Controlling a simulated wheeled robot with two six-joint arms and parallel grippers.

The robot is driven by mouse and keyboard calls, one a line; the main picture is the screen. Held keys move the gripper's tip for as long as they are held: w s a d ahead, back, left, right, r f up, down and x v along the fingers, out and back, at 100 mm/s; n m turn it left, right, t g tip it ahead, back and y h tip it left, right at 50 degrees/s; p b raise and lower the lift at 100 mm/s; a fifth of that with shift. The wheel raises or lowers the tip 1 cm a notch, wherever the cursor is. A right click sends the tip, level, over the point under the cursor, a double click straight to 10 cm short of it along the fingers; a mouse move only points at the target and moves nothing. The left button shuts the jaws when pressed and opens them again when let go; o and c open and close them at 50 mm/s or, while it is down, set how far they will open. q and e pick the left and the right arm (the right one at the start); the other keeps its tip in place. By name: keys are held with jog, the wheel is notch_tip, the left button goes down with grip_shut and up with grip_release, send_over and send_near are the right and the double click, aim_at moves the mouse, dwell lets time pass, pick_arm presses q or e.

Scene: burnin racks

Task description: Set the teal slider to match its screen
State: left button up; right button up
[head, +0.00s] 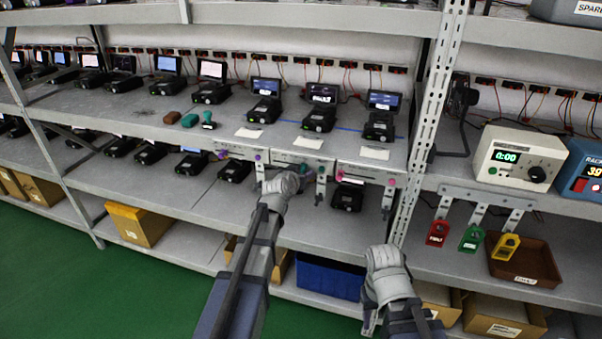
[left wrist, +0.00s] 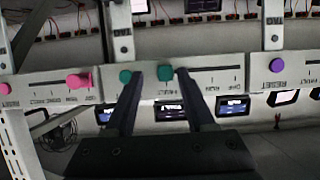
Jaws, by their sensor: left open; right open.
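The middle label strip (head: 300,160) on the shelf edge carries teal parts. The left wrist view is turned over and shows two of them: the teal slider (left wrist: 166,73) at one end of its slot and a teal knob (left wrist: 125,76) beside it. My left gripper (left wrist: 159,73) is open, its fingertips on either side of the slider; contact cannot be told. In the head view my left gripper (head: 285,183) covers part of this strip. The device screen above the strip (head: 322,93) is lit, but its text is too small to read. My right gripper (head: 388,262) is open and empty, low in front of the shelf.
Neighbouring strips have a purple knob (left wrist: 277,65) and a pink knob (left wrist: 78,80). Metal brackets stand close around the left gripper. A perforated upright (head: 432,110) is to the right. Coloured tags (head: 471,238) hang near a brown tray (head: 535,258).

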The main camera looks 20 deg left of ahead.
pick_arm(q)
jog(key=shift+a, duration=0.1)
jog(key=shift+s+r, duration=0.25)
jog(key=shift+s, duration=0.2)
jog(key=p+v, duration=0.3)
jog(key=v, duration=0.4)
jog(key=shift+f, duration=0.1)
